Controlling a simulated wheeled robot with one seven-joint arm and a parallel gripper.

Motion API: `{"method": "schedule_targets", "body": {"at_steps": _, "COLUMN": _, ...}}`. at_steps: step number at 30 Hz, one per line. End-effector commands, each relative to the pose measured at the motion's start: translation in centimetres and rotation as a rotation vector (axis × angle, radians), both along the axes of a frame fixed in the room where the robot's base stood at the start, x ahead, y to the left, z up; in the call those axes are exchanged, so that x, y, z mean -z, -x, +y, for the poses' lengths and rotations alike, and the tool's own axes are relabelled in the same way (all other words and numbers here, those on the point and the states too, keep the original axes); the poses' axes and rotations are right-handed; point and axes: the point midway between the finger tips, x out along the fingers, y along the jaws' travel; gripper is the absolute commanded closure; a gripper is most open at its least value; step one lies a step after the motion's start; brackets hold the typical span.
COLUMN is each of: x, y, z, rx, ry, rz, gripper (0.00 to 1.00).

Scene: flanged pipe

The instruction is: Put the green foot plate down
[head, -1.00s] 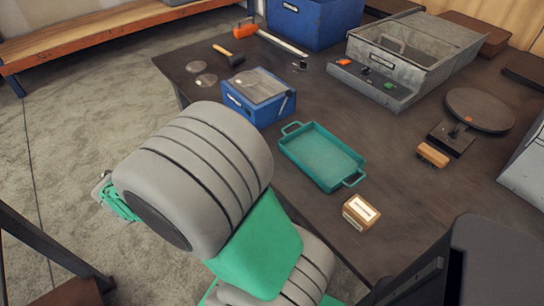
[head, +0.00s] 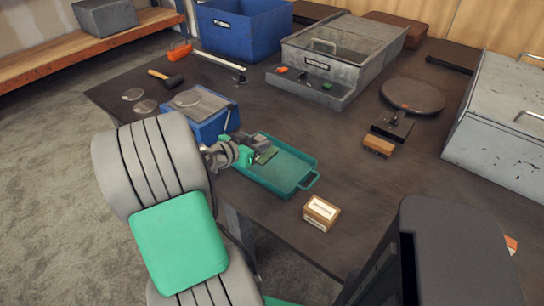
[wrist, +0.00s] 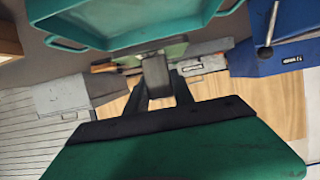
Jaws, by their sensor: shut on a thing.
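The green foot plate (head: 266,156) is a small flat green piece at the tip of my gripper (head: 259,144). My gripper is shut on it, over the left end of the teal tray (head: 303,187). In the wrist view a strip of the plate (wrist: 172,52) shows behind the grey finger (wrist: 155,76), near the tray's edge (wrist: 150,42). The fingers hide part of the plate. I cannot tell whether it touches the tray floor.
A blue box with a clear lid (head: 203,115) stands just left of the tray. A cardboard box (head: 321,212) is at the right front. Behind are a grey metal bin (head: 340,55) and a round brown disc (head: 412,95).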

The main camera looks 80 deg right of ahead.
Motion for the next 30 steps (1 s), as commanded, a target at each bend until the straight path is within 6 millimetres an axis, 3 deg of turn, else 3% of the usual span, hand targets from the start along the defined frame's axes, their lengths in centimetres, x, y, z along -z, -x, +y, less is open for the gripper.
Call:
{"method": "schedule_targets", "body": {"at_steps": 3, "x": 2.7, "y": 1.4, "z": -2.0, "rx": 0.004, "ry": -0.002, "rz": 0.003, "gripper": 1.0}}
{"method": "schedule_targets", "body": {"at_steps": 7, "x": 4.6, "y": 2.2, "z": -3.5, "rx": 0.0, "ry": 0.002, "rz": 0.001, "gripper": 1.0}}
{"method": "schedule_targets", "body": {"at_steps": 11, "x": 5.7, "y": 2.6, "z": -4.3, "rx": -0.001, "ry": 0.003, "rz": 0.001, "gripper": 1.0}}
{"method": "schedule_targets", "body": {"at_steps": 16, "x": 8.5, "y": 2.7, "z": -4.4, "rx": -0.003, "ry": 0.0, "rz": 0.002, "gripper": 1.0}}
{"method": "schedule_targets", "body": {"at_steps": 29, "x": 9.4, "y": 2.7, "z": -4.5, "rx": -0.002, "ry": 0.004, "rz": 0.0, "gripper": 1.0}}
{"method": "schedule_targets", "body": {"at_steps": 30, "x": 9.5, "y": 2.7, "z": -4.4, "rx": -0.002, "ry": 0.0, "rz": 0.0, "gripper": 0.69}}
